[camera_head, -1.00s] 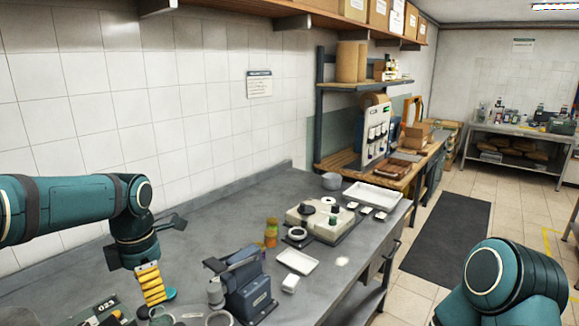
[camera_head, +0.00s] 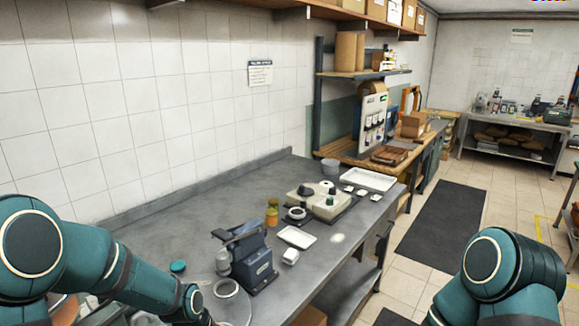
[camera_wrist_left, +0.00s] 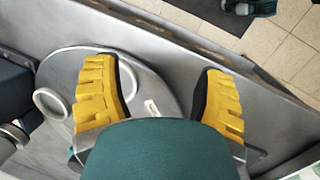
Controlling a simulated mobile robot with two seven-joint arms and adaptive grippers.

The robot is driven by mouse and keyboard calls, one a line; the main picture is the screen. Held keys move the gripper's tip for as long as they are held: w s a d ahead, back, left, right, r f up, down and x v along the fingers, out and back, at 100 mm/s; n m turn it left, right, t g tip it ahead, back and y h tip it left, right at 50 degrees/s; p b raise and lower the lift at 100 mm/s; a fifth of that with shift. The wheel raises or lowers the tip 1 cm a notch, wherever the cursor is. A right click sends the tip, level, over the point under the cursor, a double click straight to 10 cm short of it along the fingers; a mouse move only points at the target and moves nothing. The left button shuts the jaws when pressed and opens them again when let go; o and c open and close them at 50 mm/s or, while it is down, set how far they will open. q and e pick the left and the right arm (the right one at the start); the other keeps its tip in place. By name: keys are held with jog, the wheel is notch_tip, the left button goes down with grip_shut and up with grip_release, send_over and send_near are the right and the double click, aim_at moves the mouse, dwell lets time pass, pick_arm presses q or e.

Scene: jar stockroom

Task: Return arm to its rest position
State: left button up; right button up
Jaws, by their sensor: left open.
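My left arm (camera_head: 110,270) comes in from the lower left of the head view and runs to the bottom edge, where its gripper is cut off. In the left wrist view my left gripper (camera_wrist_left: 155,70) has its two yellow fingers spread wide, with nothing between them. Below it is a grey round plate (camera_wrist_left: 140,72) on the bench; whether they touch is unclear. My right arm (camera_head: 500,270) shows as a folded elbow at the lower right; its gripper is out of view.
A dark blue-grey bench device (camera_head: 245,262), a white tray (camera_head: 297,237) and a beige instrument (camera_head: 320,205) stand on the grey bench (camera_head: 165,222). Orange jars (camera_head: 272,213) stand behind the device. The bench's back left is clear. A dark mat (camera_head: 440,225) lies on the floor.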

pick_arm(q)
jog(key=s+d+f+m+t+h, duration=0.1)
jog(key=s+d+f+m, duration=0.5)
jog(key=s+f+m, duration=0.7)
notch_tip(320, 180, down, 10)
jog(key=n+b, duration=0.2)
jog(key=b, duration=0.8)
jog(key=shift+s+d+r, duration=0.15)
jog(key=shift+s+d, duration=0.05)
jog(key=shift+d, duration=0.15)
pick_arm(e)
notch_tip(320, 180, down, 10)
jog(key=s, duration=0.1)
jog(key=shift+s+a+g, duration=0.2)
jog(key=shift+s+g, duration=0.1)
jog(key=shift+f, duration=0.1)
